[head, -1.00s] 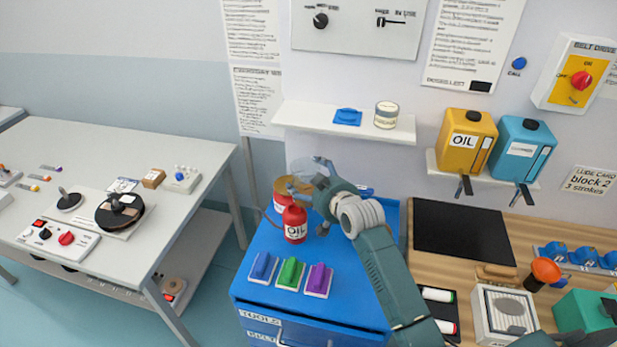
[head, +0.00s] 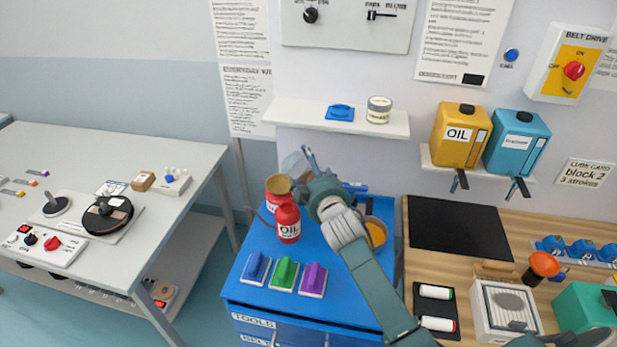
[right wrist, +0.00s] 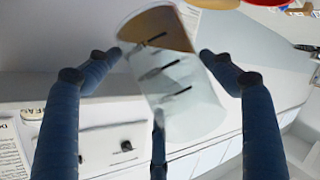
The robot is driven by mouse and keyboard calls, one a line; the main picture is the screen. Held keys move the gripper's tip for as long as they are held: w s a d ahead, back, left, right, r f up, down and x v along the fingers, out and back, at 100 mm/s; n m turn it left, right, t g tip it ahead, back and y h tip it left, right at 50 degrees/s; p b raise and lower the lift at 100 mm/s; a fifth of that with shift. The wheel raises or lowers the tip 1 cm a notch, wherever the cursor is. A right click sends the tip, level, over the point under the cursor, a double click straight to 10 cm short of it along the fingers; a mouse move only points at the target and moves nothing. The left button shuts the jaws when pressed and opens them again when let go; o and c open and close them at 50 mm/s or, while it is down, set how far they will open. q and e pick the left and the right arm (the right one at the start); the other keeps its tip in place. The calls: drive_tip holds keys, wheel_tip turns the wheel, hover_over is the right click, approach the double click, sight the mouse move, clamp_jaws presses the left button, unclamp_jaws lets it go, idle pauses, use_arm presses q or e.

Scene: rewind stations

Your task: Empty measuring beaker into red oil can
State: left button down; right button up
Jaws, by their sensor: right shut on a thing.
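A red oil can (head: 288,222) with a white OIL label stands upright on the blue cabinet top. My right gripper (head: 304,172) is just above and to the right of the can. It is shut on the clear measuring beaker (head: 292,163), which shows only faintly in the head view. In the right wrist view the beaker (right wrist: 185,95) leans between the fingers of the gripper (right wrist: 162,54). It has dark level marks and brown liquid at its upper end in the picture. I cannot see any stream from it. My left gripper is out of view.
A red tin (head: 273,190) with a tan top stands close behind the can. Blue, green (head: 284,275) and purple blocks lie in front. A round orange-filled dish (head: 376,233) sits right of my arm. A wall shelf (head: 340,124) is behind.

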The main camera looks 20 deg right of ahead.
drive_tip(key=shift+f+n+t+h+b, duration=0.2)
drive_tip(key=shift+n+t+h+b, duration=0.1)
drive_tip(key=shift+n+b, duration=0.5)
drive_tip(key=n+t+b, duration=0.1)
drive_tip(key=b, duration=0.2)
drive_tip(key=shift+a+f, duration=0.1)
drive_tip(key=shift+f, duration=0.1)
drive_tip(key=n+b, duration=0.2)
drive_tip(key=b, duration=0.1)
drive_tip(key=a+f+n+t+b, duration=0.1)
drive_tip(key=n+b, duration=0.1)
drive_tip(key=b, duration=0.1)
drive_tip(key=shift+s+f+t, duration=0.15)
drive_tip(key=shift+f+t, duration=0.05)
drive_tip(key=shift+t, duration=0.1)
drive_tip(key=shift+r, duration=0.2)
drive_tip(key=shift+a+f+n+b, duration=0.1)
drive_tip(key=shift+f+n+b, duration=0.15)
drive_tip(key=shift+n+b, duration=0.45)
idle(1.5)
drive_tip(key=shift+s+a+r+n+t+b, duration=0.15)
drive_tip(key=shift+a+r+n+t+b, duration=0.2)
drive_tip(key=shift+b, duration=0.35)
idle(1.9)
drive_tip(key=shift+d, duration=0.1)
